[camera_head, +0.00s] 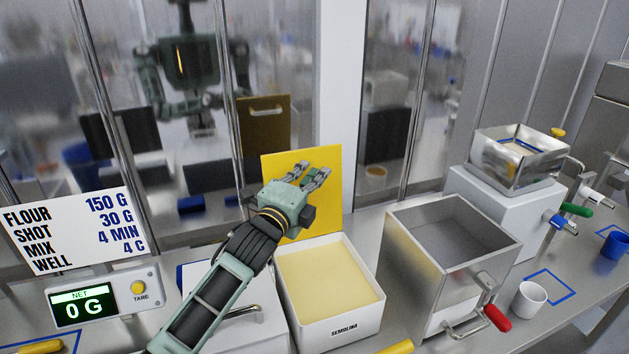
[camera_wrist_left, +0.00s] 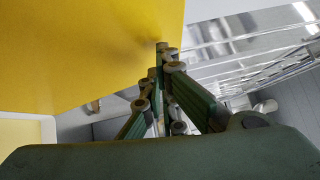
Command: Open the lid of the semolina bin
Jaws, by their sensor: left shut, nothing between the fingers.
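The white semolina bin (camera_head: 365,322), labelled on its front wall, stands open on the counter with pale yellow semolina (camera_head: 330,285) inside. Its yellow lid (camera_head: 328,205) stands upright at the bin's back edge. My left gripper (camera_head: 318,173) is in front of the lid's face, above the back left of the bin, shut and empty. In the left wrist view the lid (camera_wrist_left: 80,55) fills the upper left, beside the closed fingers (camera_wrist_left: 166,52). The bin's rim (camera_wrist_left: 48,130) shows at the lower left. Whether the fingers touch the lid cannot be told. My right gripper is out of view.
A metal hopper (camera_head: 470,265) with a red-handled crank stands right of the bin, with a white cup (camera_head: 529,299) beside it. A scale display (camera_head: 95,303) and recipe sign (camera_head: 75,232) are at left. Glass panels behind reflect my body.

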